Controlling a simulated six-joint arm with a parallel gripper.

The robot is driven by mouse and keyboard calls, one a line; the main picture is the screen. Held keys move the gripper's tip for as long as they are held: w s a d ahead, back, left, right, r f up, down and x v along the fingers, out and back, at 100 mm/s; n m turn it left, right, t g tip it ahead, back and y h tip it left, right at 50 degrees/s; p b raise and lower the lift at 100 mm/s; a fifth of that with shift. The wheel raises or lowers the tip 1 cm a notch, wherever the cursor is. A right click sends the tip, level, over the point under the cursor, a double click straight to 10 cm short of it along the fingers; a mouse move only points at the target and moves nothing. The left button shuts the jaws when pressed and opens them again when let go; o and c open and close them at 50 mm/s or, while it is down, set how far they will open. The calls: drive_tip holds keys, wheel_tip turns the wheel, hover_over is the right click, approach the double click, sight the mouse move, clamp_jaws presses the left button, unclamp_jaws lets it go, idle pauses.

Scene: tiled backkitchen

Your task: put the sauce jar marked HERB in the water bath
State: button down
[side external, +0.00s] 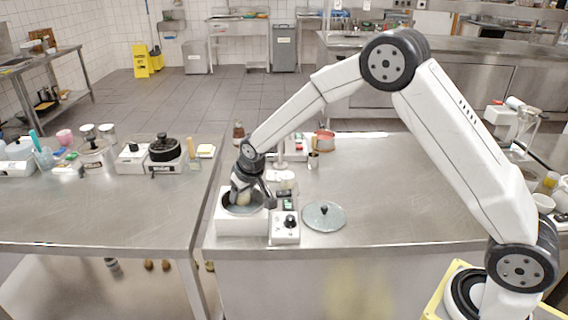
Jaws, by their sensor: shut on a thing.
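The water bath (233,227) is a white box with a round dark opening, near the front edge of the right-hand steel table. My gripper (242,196) points down into the mouth of this opening. It is shut on a small pale jar (243,199), mostly hidden by the fingers and the rim. No label can be read, so I cannot tell from this view whether it is marked HERB. I also cannot tell whether the jar touches the bath's floor.
A control unit with a black knob (290,221) stands right of the bath. A round glass lid (323,215) lies beside it. Behind are a dark-capped bottle (238,131) and a reddish pot (325,139). The table right of the lid is clear.

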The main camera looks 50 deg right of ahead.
drive_tip(key=shift+f, duration=2.2)
drive_tip(key=shift+f, duration=0.25)
unclamp_jaws()
drive_tip(key=shift+r, duration=0.15)
drive_tip(key=shift+r, duration=5.7)
